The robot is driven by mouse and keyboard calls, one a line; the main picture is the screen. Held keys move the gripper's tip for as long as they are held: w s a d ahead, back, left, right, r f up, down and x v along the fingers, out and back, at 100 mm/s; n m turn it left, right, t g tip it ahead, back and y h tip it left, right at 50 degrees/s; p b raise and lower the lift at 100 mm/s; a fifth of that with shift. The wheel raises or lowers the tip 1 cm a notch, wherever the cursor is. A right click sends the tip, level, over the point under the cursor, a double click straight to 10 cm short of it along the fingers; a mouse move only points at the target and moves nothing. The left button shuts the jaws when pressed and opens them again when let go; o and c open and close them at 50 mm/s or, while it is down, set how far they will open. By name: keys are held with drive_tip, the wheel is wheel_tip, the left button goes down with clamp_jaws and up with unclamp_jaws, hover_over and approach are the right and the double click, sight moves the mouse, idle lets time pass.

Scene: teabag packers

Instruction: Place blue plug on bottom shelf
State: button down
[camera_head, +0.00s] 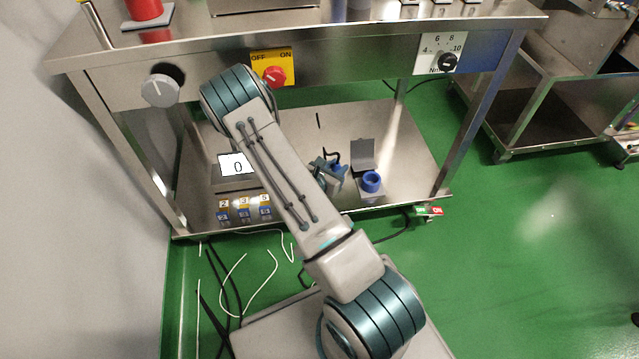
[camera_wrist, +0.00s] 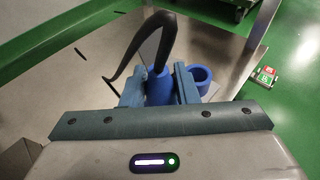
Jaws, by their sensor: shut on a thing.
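The blue plug (camera_wrist: 158,88) is between the fingers of my gripper (camera_wrist: 160,86) in the wrist view, with a thick black cable rising from its top. My gripper is shut on it. In the head view my gripper (camera_head: 327,172) is low over the bottom shelf (camera_head: 400,135), and a bit of the blue plug (camera_head: 338,170) shows beside the fingers. I cannot tell whether the plug touches the shelf. A blue ring-shaped socket (camera_head: 371,181) with a grey raised lid (camera_head: 363,154) stands just right of the plug; the socket also shows in the wrist view (camera_wrist: 202,76).
A display reading 0 (camera_head: 237,165) and several small numbered blocks (camera_head: 244,208) sit on the shelf's left side. Table legs (camera_head: 478,105) and the upper table front (camera_head: 350,62) frame the shelf.

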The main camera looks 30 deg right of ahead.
drive_tip(key=w+a+f+b, duration=0.3)
drive_tip(key=w+f+b, duration=0.1)
drive_tip(key=f, duration=0.3)
drive_tip(key=shift+a, duration=0.25)
drive_tip(key=shift+f, duration=0.15)
drive_tip(key=c, duration=1.1)
unclamp_jaws()
